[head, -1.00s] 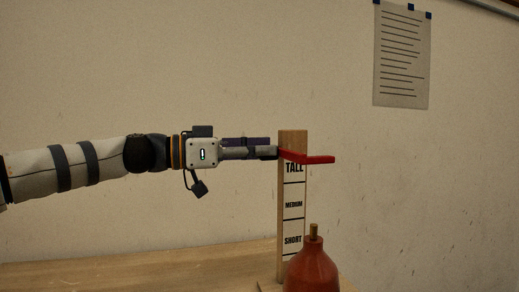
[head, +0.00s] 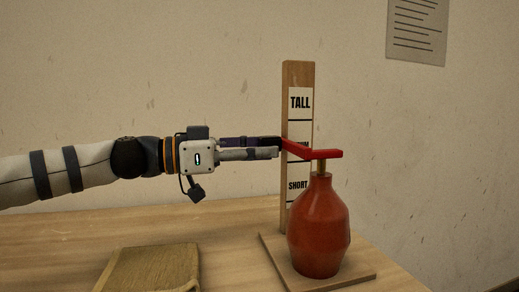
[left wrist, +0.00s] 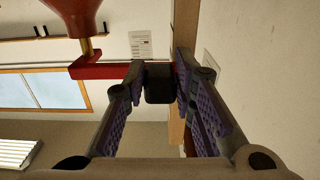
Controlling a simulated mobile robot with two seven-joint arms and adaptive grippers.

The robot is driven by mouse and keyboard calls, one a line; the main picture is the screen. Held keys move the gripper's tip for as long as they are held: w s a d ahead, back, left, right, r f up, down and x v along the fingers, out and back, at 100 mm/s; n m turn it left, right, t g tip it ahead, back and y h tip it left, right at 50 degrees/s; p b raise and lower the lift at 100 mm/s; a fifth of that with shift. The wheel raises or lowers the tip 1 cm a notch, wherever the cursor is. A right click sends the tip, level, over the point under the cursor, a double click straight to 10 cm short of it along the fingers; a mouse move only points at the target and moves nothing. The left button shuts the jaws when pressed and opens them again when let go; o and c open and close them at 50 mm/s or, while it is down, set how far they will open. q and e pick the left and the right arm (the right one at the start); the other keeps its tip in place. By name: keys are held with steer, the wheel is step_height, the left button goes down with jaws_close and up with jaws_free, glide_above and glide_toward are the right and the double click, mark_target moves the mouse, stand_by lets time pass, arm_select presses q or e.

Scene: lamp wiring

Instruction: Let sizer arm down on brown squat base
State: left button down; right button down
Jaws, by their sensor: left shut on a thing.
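The red sizer arm (head: 322,154) sticks out from the upright wooden sizer post (head: 298,75), across the MEDIUM mark and above SHORT. My left gripper (head: 279,147) is shut on the arm's black block (left wrist: 160,85) at the left of the post. The reddish-brown squat base (head: 319,228) stands upright on the post's wooden foot, its thin brass-coloured stem under the arm. The arm sits at the stem's top; touching or a hair apart, I cannot tell. The left wrist view also shows the base (left wrist: 75,12) and red arm (left wrist: 105,70). My right gripper is not in view.
A tan, book-like block (head: 150,268) lies on the wooden table (head: 225,225) at front left. A wall stands behind, with a lined paper sheet (head: 417,28) on it. The table between block and sizer foot is clear.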

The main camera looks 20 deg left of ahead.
arm_select(q)
steer(key=shift+s+d+f, duration=0.1)
steer(key=shift+d+f, duration=0.1)
steer(key=shift+f, duration=0.5)
steer(key=c, duration=1.3)
jaws_free()
steer(key=shift+r, duration=0.2)
steer(key=v, duration=1.2)
